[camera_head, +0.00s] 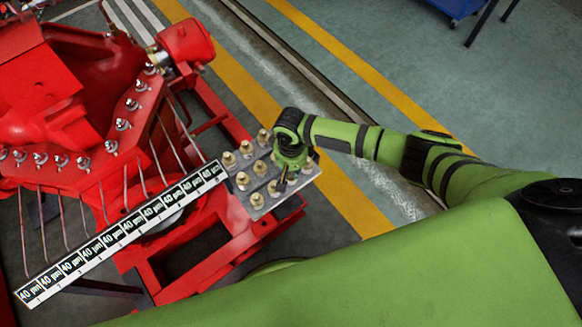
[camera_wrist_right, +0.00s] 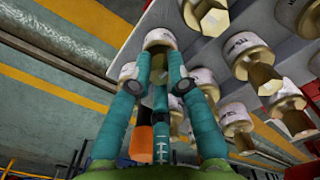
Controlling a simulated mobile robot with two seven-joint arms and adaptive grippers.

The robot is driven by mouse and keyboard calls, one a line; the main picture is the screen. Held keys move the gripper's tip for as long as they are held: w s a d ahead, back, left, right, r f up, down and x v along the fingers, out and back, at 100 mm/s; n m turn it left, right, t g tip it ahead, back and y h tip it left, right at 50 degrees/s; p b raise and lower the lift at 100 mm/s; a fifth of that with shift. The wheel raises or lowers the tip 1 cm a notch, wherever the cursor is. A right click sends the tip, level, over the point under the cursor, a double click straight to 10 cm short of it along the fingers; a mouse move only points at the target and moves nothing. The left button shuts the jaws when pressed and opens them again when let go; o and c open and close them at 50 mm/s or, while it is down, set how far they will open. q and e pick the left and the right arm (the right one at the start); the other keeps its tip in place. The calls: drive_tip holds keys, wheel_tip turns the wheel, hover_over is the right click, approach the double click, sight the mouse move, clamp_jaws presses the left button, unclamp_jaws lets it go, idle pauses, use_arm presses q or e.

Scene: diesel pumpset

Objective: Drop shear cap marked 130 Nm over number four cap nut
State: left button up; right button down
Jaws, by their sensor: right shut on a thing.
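My right gripper (camera_head: 283,184) is over the grey plate (camera_head: 297,183) of brass-coloured shear caps at the right of the engine. In the wrist view its teal fingers (camera_wrist_right: 160,58) are shut on a brass cap with a pale band (camera_wrist_right: 160,38). Whether that cap is clear of the plate, I cannot tell. Other caps (camera_wrist_right: 255,62) are close beside it; their band markings are too small to read. Cap nuts on studs (camera_head: 122,124) run along the red engine flange at left, well away from the gripper. Their numbers do not show. My left gripper is not in view.
A white-and-black strip (camera_head: 120,232) labelled "40 µm" with numbers lies diagonally between engine and plate. Thin metal rods (camera_head: 160,162) fan out from the flange. The red frame (camera_head: 185,300) is below. Open floor (camera_head: 480,110) is at the right.

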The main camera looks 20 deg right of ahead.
drive_tip(key=c, duration=1.1)
unclamp_jaws()
drive_tip(key=shift+f, duration=0.1)
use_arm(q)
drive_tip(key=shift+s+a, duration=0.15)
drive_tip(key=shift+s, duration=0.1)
use_arm(e)
wheel_tip(320, 180, up, 12)
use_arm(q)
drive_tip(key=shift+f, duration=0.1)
